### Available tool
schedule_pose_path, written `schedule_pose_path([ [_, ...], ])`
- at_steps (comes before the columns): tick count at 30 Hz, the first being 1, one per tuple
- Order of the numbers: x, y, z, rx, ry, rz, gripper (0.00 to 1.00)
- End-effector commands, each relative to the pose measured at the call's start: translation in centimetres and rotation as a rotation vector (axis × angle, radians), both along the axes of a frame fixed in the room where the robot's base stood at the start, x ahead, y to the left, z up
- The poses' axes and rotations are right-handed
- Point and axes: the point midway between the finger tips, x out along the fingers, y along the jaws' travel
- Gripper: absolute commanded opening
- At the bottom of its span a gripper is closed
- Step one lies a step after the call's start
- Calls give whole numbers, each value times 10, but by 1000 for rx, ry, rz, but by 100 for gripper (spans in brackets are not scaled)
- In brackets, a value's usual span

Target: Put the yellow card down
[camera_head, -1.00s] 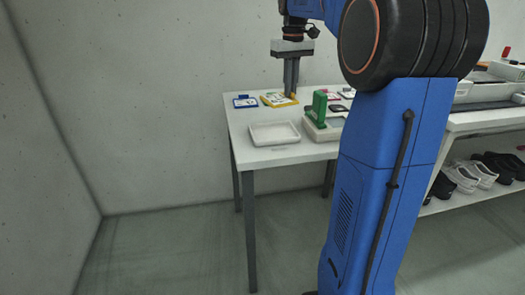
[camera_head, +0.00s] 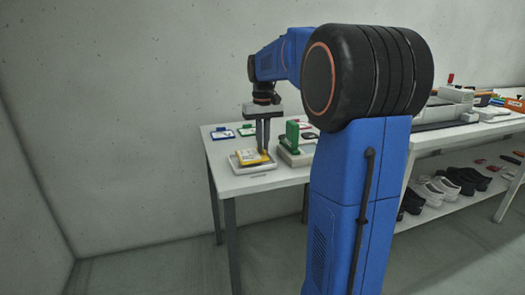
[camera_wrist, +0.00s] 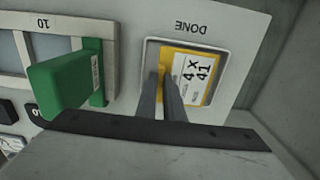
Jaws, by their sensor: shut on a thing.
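The yellow card (camera_head: 248,157), marked "4 x 41" in the wrist view (camera_wrist: 198,76), is at the white tray (camera_head: 254,171). My gripper (camera_head: 263,151) is shut on one edge of the card, and its fingers also show in the wrist view (camera_wrist: 166,88). In the wrist view the card lies within the outline of the tray (camera_wrist: 189,43). I cannot tell whether the card touches the tray floor. The word DONE is printed on the table beside the tray.
A green-handled stamp device (camera_head: 292,136) stands close on the right of the tray, also in the wrist view (camera_wrist: 62,80). A blue card (camera_head: 222,134) and a green card (camera_head: 245,131) lie behind the tray. The table's left edge is near.

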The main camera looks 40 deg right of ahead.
Motion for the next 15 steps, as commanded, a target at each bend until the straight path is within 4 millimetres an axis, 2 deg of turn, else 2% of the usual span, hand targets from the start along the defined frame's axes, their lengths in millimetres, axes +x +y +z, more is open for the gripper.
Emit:
schedule_pose_path([
  [5, 0, 0, -21, 0, 0, 0, 0],
  [15, 0, 0, -24, 0, 0, 0, 0],
])
